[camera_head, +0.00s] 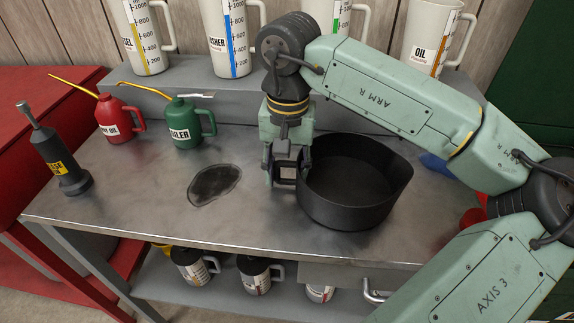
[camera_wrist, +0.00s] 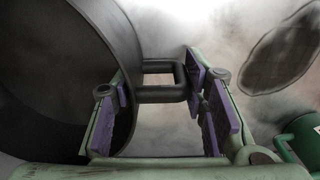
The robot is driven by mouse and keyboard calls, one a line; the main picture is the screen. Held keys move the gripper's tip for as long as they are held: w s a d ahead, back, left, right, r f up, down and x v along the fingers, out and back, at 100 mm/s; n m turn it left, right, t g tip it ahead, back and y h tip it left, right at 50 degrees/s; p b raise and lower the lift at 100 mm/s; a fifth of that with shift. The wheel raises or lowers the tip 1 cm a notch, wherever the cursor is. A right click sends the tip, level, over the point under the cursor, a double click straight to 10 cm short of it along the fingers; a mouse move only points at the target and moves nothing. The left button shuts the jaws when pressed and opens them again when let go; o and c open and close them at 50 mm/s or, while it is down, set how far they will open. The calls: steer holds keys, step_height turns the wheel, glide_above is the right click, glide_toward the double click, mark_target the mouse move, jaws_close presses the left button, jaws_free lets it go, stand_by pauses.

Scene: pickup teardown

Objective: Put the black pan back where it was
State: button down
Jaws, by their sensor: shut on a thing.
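The black pan (camera_head: 350,208) is a round, deep, open-topped vessel on the right half of the grey metal table (camera_head: 120,205). Its wall fills the left of the wrist view (camera_wrist: 60,70). My gripper (camera_head: 283,172) is at the pan's left side, shut on its loop handle (camera_wrist: 158,92), which lies between the purple-padded fingers in the wrist view. The pan looks empty and roughly upright. I cannot tell whether its base touches the table. A dark oval stain (camera_head: 214,185) lies on the bare tabletop to the left of the pan.
A red oil can (camera_head: 115,120) and a green can (camera_head: 184,128) stand behind the stain. A black bottle (camera_head: 62,160) stands at the far left. Several measuring jugs, one marked OIL (camera_head: 430,40), line the raised back shelf. The table's front edge is close to the pan.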

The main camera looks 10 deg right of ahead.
steer(key=shift+f, duration=0.1)
steer(key=shift+f, duration=0.15)
steer(key=c, duration=1)
jaws_free()
steer(key=shift+o, duration=0.2)
steer(key=shift+r, duration=0.2)
step_height(320, 180, up, 12)
steer(key=shift+d+r+b, duration=0.1)
steer(key=shift+b, duration=0.5)
